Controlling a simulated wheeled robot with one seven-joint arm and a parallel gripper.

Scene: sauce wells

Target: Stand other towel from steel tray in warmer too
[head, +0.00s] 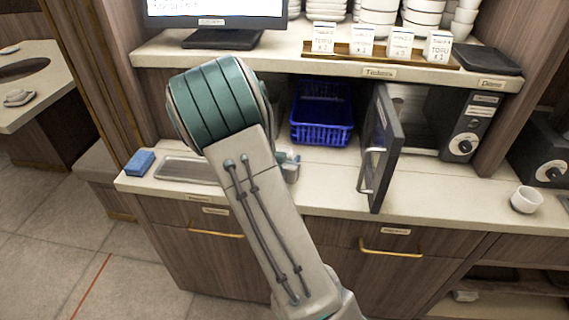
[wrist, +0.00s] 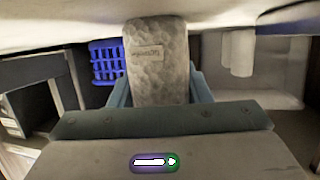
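My gripper (wrist: 160,85) is shut on a grey, rough-textured rolled towel (wrist: 157,55) with a small label, held between its teal fingers. In the head view my arm hides most of the gripper; a small part (head: 290,165) shows just right of the arm, over the counter. The steel tray (head: 185,170) lies on the counter left of my arm; its visible part looks empty and its right end is hidden. The warmer (head: 462,125) stands at the right under the shelf. Its dark door (head: 383,150) is open and juts toward the front; little of its inside shows.
A blue basket (head: 322,118) stands between my arm and the door. A blue sponge (head: 140,162) lies left of the tray, and a white cup (head: 526,199) sits at the right. The shelf (head: 300,62) overhangs the counter. A pale upright shape (wrist: 238,55) in the wrist view is unclear.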

